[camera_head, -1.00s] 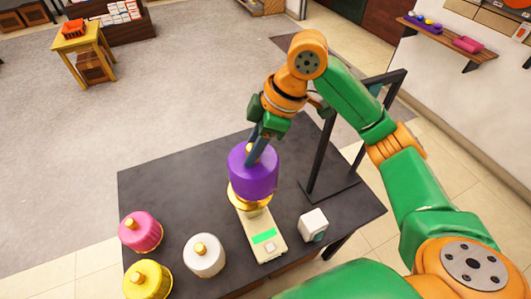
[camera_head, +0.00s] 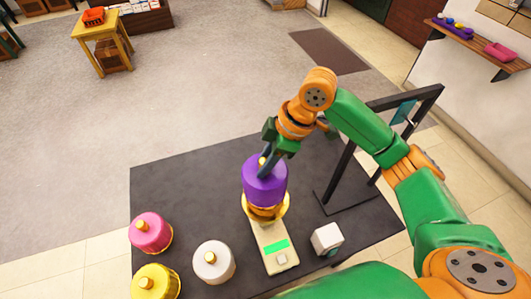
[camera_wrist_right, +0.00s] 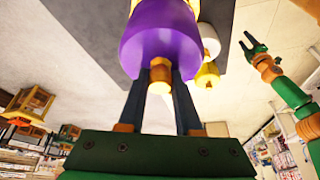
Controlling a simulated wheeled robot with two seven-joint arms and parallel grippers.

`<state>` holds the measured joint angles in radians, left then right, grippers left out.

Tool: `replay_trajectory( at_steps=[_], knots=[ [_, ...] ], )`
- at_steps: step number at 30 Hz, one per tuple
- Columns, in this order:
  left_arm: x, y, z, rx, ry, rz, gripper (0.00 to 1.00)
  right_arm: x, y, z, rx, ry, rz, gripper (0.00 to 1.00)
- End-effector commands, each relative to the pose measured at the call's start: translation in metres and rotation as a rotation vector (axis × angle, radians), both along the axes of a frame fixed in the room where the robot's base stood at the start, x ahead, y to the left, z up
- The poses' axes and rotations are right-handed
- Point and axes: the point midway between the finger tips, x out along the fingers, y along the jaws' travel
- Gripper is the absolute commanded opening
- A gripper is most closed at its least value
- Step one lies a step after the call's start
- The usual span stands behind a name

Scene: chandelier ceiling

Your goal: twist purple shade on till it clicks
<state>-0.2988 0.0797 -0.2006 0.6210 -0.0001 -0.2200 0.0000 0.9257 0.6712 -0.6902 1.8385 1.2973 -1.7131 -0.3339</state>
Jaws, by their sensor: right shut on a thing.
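The purple shade (camera_head: 265,182) is upright above a gold dish-like fitting (camera_head: 284,208) at the far end of a beige device (camera_head: 273,246) with a green display. A gold band shows between the shade's lower rim and the dish; whether they touch is unclear. My right gripper (camera_head: 267,164) comes from above and is shut on the shade's gold top knob. In the right wrist view its two dark fingers flank the knob (camera_wrist_right: 160,75), with the purple shade (camera_wrist_right: 160,38) beyond. My left gripper (camera_wrist_right: 252,43) shows in the right wrist view, open and empty, away from the table.
Pink (camera_head: 150,232), white (camera_head: 214,261) and yellow (camera_head: 155,283) shades stand at the table's left front. A white cube-like box (camera_head: 327,239) sits right of the device. A black frame (camera_head: 350,155) stands at the table's right. The dark table's (camera_head: 185,190) back left is clear.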

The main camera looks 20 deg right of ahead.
Motion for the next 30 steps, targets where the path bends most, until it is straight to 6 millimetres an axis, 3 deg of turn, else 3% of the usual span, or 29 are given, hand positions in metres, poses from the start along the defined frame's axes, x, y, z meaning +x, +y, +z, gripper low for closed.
replay_trajectory(
  at_steps=[19, 30],
  knots=[
    [-0.001, 0.0, 0.0, 0.0, 0.001, 0.001, 0.5, -0.001, 0.0, -0.049, -0.001, 0.001, -0.001, 0.0],
    [-0.001, 0.0, 0.0, 0.0, 0.002, 0.001, 0.5, -0.001, 0.002, -0.049, -0.001, -0.003, -0.725, 0.0]
  ],
)
